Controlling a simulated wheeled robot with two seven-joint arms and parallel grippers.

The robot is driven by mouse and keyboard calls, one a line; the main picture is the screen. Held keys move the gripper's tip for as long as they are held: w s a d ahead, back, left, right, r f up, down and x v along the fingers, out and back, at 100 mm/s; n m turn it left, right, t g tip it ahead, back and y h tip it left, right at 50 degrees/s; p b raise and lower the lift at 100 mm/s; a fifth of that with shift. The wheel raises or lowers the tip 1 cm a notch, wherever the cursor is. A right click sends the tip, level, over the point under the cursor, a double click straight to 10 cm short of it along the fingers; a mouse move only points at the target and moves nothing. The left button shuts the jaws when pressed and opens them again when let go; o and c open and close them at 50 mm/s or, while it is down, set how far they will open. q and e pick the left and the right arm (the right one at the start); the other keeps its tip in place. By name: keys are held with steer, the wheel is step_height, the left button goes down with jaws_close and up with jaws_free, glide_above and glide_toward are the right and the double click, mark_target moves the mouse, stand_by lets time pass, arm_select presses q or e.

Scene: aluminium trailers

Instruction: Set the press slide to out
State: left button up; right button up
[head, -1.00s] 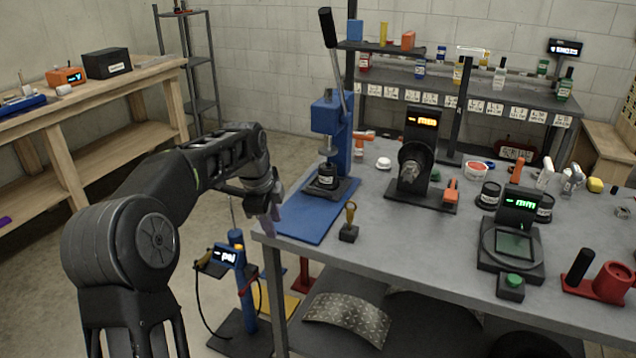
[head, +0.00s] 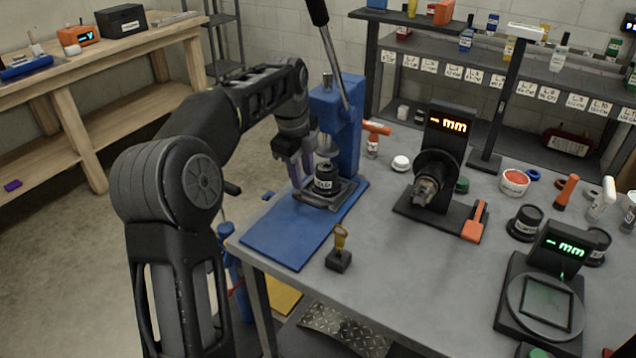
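The blue press (head: 346,128) stands at the near left corner of the grey workbench, on a blue base plate (head: 278,237). Its long lever rises toward the top of the view. The press slide (head: 318,200) is a dark low plate under the ram, with a black labelled cylinder (head: 327,181) on it. My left gripper (head: 301,176) points down at the left side of the slide, close beside the cylinder. Whether it touches the slide, and how far its fingers are apart, I cannot tell. My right gripper is not in view.
A small stand with a yellow piece (head: 340,250) is on the bench in front of the press. A black gauge with an orange display (head: 442,150) stands to its right, and a scale-like device (head: 543,295) is nearer. Wooden shelving (head: 75,140) is at left.

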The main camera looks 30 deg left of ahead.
mark_target(306, 202)
arm_select(q)
steer(key=shift+s, duration=0.15)
steer(key=f, duration=0.2)
steer(key=w+f, duration=0.1)
steer(key=f, duration=0.4)
steer(key=shift+w+f, duration=0.25)
steer(key=shift+f, duration=0.1)
steer(key=shift+c, duration=0.4)
jaws_close()
stand_by(0.9)
